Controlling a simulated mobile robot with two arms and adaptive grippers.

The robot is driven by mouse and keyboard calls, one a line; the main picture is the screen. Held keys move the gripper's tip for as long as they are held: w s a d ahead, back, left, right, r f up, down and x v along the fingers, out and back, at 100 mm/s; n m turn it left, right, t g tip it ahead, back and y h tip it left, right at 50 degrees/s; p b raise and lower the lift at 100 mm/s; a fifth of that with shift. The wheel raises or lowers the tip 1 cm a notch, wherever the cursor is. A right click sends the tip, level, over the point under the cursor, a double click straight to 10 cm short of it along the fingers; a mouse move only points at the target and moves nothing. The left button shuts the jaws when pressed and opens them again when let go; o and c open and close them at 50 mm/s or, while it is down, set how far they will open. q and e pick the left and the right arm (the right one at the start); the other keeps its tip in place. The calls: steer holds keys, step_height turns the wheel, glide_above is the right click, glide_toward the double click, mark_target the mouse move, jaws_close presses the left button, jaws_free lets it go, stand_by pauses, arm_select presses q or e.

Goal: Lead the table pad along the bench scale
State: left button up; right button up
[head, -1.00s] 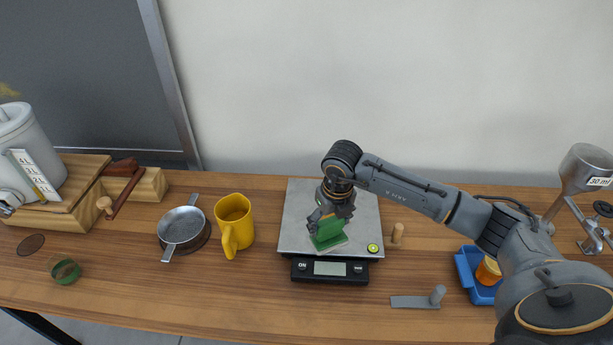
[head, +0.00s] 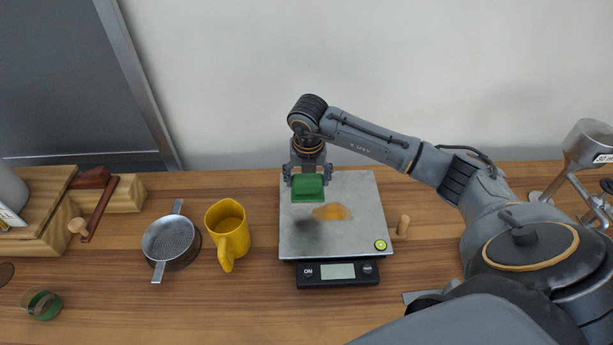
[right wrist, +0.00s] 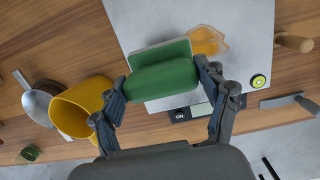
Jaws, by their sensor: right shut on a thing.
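The green table pad (head: 308,188) is held in my right gripper (head: 307,172) over the back left of the bench scale (head: 358,190). In the right wrist view the pad (right wrist: 162,80) sits between the two fingers. A dark shadow on the plate, apart from the pad, suggests it is raised. The scale has a steel plate, which also shows in the right wrist view (right wrist: 180,22), and a black front with a display. An orange honey-like smear (head: 332,212) lies mid-plate. My left gripper is not in view.
A yellow mug (head: 228,230) stands just left of the scale, with a round metal strainer (head: 171,238) beyond it. A small wooden peg (head: 403,224) stands close to the scale's right edge. A green ring (head: 43,305) lies at the front left.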

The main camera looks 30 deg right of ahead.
mark_target(322, 187)
steer(key=shift+w+f+b, duration=0.25)
steer(key=shift+f+b, duration=0.65)
steer(key=shift+f, duration=0.25)
step_height(322, 187, down, 3)
steer(key=b, duration=0.2)
steer(key=shift+d+b, duration=0.15)
steer(key=shift+b, duration=0.15)
steer(key=d, duration=0.1)
steer(key=s+d, duration=0.2)
steer(key=shift+d+r+p, duration=0.15)
steer(key=shift+r+p, duration=0.15)
steer(key=shift+r, duration=0.1)
steer(key=s+d, duration=0.1)
steer(key=d, duration=0.1)
steer(key=s+d+b, duration=0.1)
steer(key=s+d, duration=0.1)
steer(key=d, duration=0.1)
steer(key=s+d+b, duration=0.1)
steer(key=d, duration=0.1)
steer(key=shift+s+d, duration=0.25)
steer(key=shift+s, duration=0.1)
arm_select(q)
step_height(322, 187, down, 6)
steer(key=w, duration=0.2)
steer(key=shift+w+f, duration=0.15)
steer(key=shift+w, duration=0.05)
arm_select(e)
steer(key=shift+s+d+r, duration=0.15)
steer(key=shift+s+d, duration=0.2)
steer(key=shift+d, duration=0.25)
